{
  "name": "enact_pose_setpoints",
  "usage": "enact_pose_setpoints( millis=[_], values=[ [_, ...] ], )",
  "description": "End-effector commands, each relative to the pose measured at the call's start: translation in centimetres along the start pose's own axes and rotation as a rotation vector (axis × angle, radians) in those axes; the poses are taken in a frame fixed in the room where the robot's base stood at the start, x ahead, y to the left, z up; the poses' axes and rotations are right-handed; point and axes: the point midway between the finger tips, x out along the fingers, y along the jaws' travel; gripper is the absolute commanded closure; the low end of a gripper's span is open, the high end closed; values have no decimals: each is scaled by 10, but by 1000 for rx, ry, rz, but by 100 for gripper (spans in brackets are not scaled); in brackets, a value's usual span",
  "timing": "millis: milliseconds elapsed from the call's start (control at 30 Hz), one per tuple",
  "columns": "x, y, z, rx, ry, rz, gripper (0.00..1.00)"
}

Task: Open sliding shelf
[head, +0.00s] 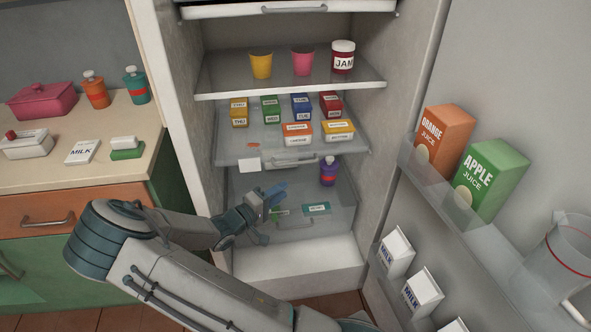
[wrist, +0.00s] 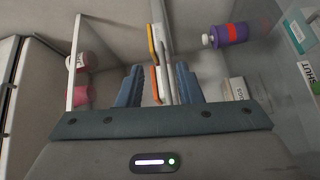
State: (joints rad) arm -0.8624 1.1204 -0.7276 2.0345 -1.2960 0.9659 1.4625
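The sliding shelf (head: 230,155) is the middle glass shelf of the open fridge, with a pale handle (head: 293,161) at its front edge. Several small labelled boxes stand on it. My gripper (head: 277,190) is below and a little left of the handle in the head view, in front of the lower drawer. In the wrist view, its two blue fingers (wrist: 159,85) stand apart, with a light shelf edge and orange and yellow pieces seen between and beyond them. I cannot tell whether the fingers touch the handle. No object is clearly held.
The upper shelf (head: 290,86) holds a yellow cup (head: 261,65), a pink cup (head: 303,62) and a jam jar (head: 343,57). A purple bottle (head: 328,171) stands in the lower drawer (head: 340,215). The door at right carries juice cartons (head: 490,180).

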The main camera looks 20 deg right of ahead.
Motion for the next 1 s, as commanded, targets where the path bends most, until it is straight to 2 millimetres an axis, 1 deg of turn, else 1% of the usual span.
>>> enact_pose_setpoints(
  millis=[33, 100, 200, 267, 367, 467, 567, 800, 900, 1000],
  values=[
    [-3, -9, -8, -5, 48, 33, 68],
    [-6, -14, -18, -4, 104, 66, 68],
    [-10, -18, -28, -2, 155, 96, 68],
    [-10, -19, -31, 0, 172, 104, 68],
    [-6, -19, -34, 0, 183, 110, 68],
    [6, -17, -36, 2, 180, 112, 68],
    [24, -16, -38, 2, 178, 111, 68],
    [75, -10, -48, 1, 178, 110, 68],
    [93, -8, -51, 0, 179, 110, 68],
    [107, -7, -54, 1, 180, 109, 68]
  ],
)
